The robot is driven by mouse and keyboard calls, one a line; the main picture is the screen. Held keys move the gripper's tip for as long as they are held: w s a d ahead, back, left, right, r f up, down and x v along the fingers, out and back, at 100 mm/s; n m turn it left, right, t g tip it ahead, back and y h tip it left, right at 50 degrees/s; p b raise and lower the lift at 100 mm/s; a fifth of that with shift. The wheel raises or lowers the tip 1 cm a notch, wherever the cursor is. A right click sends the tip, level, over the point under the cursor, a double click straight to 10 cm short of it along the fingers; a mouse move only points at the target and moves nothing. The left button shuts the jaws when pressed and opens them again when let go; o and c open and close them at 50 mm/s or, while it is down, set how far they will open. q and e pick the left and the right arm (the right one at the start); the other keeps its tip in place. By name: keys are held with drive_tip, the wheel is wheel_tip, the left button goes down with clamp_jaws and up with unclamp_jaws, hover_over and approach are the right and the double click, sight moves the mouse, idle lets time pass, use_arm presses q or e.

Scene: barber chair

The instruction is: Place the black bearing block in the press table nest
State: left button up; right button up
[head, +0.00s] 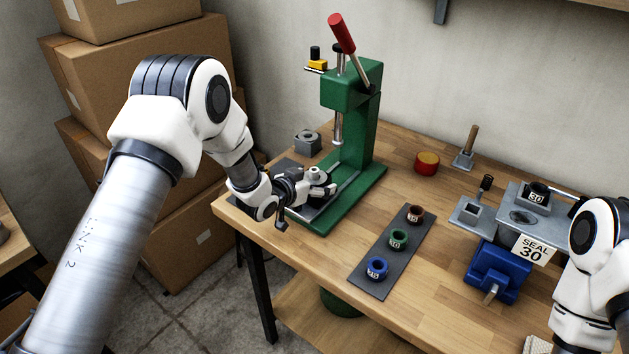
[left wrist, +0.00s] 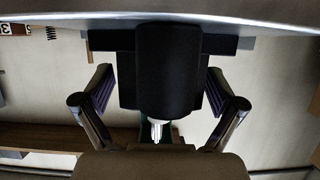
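The black bearing block (left wrist: 167,70) fills the middle of the left wrist view, its wide flange toward the top of the picture. My left gripper (head: 318,186) is low over the base of the green press (head: 352,120), in front of its ram. In the left wrist view its two fingers stand on either side of the block, with narrow gaps visible. In the head view the gripper mostly covers the block and the nest, so I cannot tell whether the block is seated. My right gripper is outside the views.
A grey block (head: 307,142) stands behind my left gripper. A dark strip (head: 365,277) with several coloured rings lies at the front. A blue vise (head: 497,272) and a "SEAL 30" card (head: 533,250) are at right. A red-and-yellow tin (head: 427,163) stands right of the press.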

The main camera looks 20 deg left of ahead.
use_arm(q)
drive_tip(key=shift+r, duration=0.15)
drive_tip(key=b+v, duration=0.2)
drive_tip(key=v, duration=1)
drive_tip(key=shift+b, duration=0.35)
idle(1.5)
